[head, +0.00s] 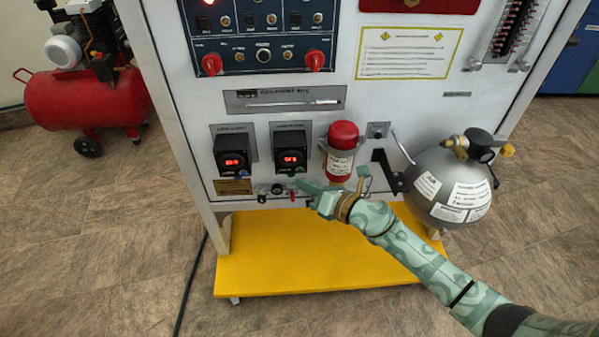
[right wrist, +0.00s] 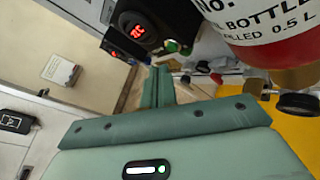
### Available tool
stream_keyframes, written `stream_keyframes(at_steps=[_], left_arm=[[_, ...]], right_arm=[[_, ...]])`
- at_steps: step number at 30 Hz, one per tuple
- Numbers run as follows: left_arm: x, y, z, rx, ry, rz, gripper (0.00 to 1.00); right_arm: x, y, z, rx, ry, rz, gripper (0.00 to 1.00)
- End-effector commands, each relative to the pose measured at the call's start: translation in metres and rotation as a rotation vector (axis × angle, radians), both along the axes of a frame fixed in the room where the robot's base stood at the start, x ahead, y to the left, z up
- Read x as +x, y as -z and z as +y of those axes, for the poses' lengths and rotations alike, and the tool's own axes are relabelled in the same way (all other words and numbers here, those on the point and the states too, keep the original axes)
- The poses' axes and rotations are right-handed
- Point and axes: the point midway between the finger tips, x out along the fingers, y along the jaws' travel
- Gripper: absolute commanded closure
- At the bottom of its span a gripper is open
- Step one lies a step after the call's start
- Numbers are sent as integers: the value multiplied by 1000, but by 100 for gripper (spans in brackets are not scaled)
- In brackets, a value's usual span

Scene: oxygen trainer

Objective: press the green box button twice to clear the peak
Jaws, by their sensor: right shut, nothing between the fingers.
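Two black boxes with red lit digits sit on the white panel, a left box (head: 231,160) and a right box (head: 290,157). The right box also shows at the top of the right wrist view (right wrist: 150,22). Its green button (right wrist: 171,46) is on its face beside the red display (right wrist: 138,32). My right gripper (head: 303,186) is shut and empty, just below the right box. In the right wrist view its fingertips (right wrist: 159,70) are close to the green button, apparently beside and below it; contact cannot be told. My left gripper is not in view.
A red bottle (head: 342,145) hangs close to the right of the boxes. A grey sphere tank (head: 440,180) is further right. Small knobs (head: 277,189) lie under the boxes. A yellow base shelf (head: 310,255) is below, and a red compressor (head: 85,100) stands at left.

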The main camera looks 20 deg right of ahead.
Motion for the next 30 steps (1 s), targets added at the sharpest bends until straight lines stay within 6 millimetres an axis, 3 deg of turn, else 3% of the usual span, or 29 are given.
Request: stream_keyframes(at_steps=[5, 16, 30], left_arm=[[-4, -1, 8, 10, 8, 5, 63], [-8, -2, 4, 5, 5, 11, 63], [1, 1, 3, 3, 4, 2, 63]], right_arm=[[6, 0, -2, 0, 0, 0, 100], [6, -1, -2, 0, 0, 0, 100], [6, 0, -2, 0, 0, 0, 100]])
